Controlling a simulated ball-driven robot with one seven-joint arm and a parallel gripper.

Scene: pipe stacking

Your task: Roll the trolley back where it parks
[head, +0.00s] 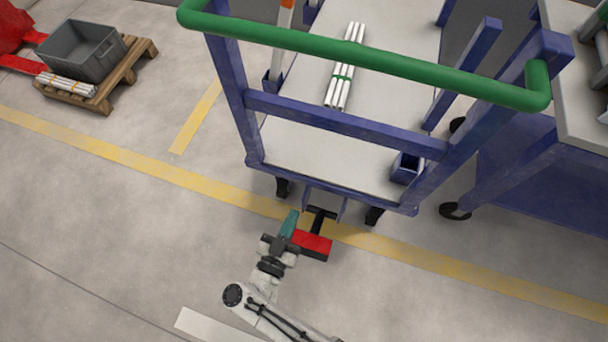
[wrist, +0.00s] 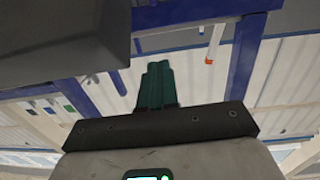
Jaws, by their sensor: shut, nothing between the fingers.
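The trolley has a blue frame, a pale deck (head: 330,160) and a green push bar (head: 375,62); it stands upright on black castors. Below its near edge is a red pedal (head: 313,244) on a black bracket. My gripper (head: 292,218) is low in front of the trolley, just left of the pedal; I cannot tell whether it touches it. Its teal fingers are together and empty, also in the wrist view (wrist: 157,88). Blue trolley bars (wrist: 200,14) cross the top of the wrist view. A bundle of white pipes with a green band (head: 345,70) lies on the deck.
A yellow floor line (head: 130,158) runs under the trolley's near edge, with a short branch (head: 196,117) at left. A blue bench with a grey top (head: 575,85) stands close at right. A pallet (head: 122,75) with a grey crate (head: 82,50) is far left.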

